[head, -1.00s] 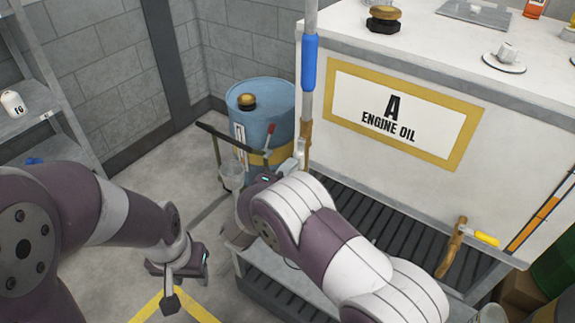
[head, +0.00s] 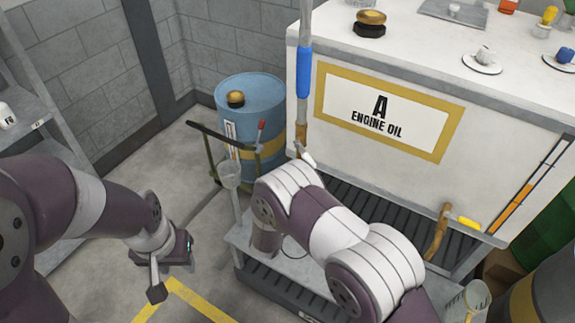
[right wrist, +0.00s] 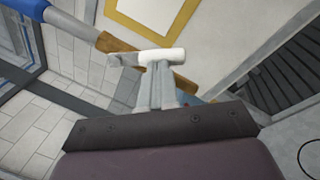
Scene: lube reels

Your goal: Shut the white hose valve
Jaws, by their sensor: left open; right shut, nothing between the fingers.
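In the right wrist view the white handle (right wrist: 162,55) lies crosswise at the brass pipe (right wrist: 116,43). My right gripper (right wrist: 160,72) is shut and empty, with its fingertips right at the white handle; I cannot tell whether they touch. In the head view my right arm hides that gripper. My left gripper (head: 160,272) is open and empty over the floor at left, away from the valve.
The white engine oil tank (head: 480,125) stands at the right, with a yellow-handled valve (head: 462,221) on its front. A blue drum (head: 250,105) stands behind the white valve. A metal shelf (head: 40,125) is at far left.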

